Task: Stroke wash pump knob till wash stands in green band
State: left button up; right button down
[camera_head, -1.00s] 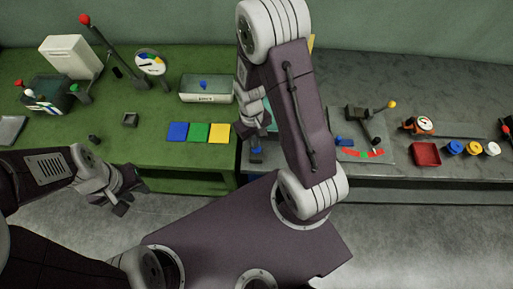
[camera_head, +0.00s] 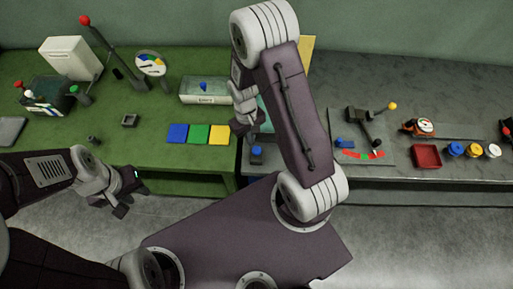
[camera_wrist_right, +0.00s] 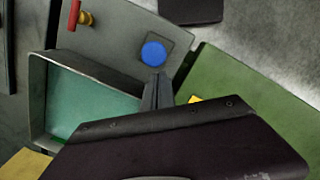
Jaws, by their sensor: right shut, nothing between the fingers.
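The blue knob (camera_wrist_right: 153,53) sits on a dark square base on a grey panel; in the head view the blue knob (camera_head: 256,150) is at the front edge, where the green and grey benches meet. Beside it is an open tank (camera_wrist_right: 92,101) with a flat teal surface inside. A small strip of brighter green shows at its lower left inner edge; I cannot read the level against it. My right gripper (camera_wrist_right: 158,88) is shut and empty, its tips just beside the knob in the picture; contact cannot be told. My left gripper (camera_head: 126,204) hangs before the green bench; its jaw opening is unclear.
A red-handled brass valve (camera_wrist_right: 80,14) is on the panel near the tank. Blue, green and yellow squares (camera_head: 199,133) lie on the green bench. A lever with a coloured scale (camera_head: 363,155) and a red tray (camera_head: 426,156) are on the grey bench.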

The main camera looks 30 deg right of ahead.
notch_tip(320, 180, up, 9)
jog(key=shift+w, duration=0.45)
dwell(1.1)
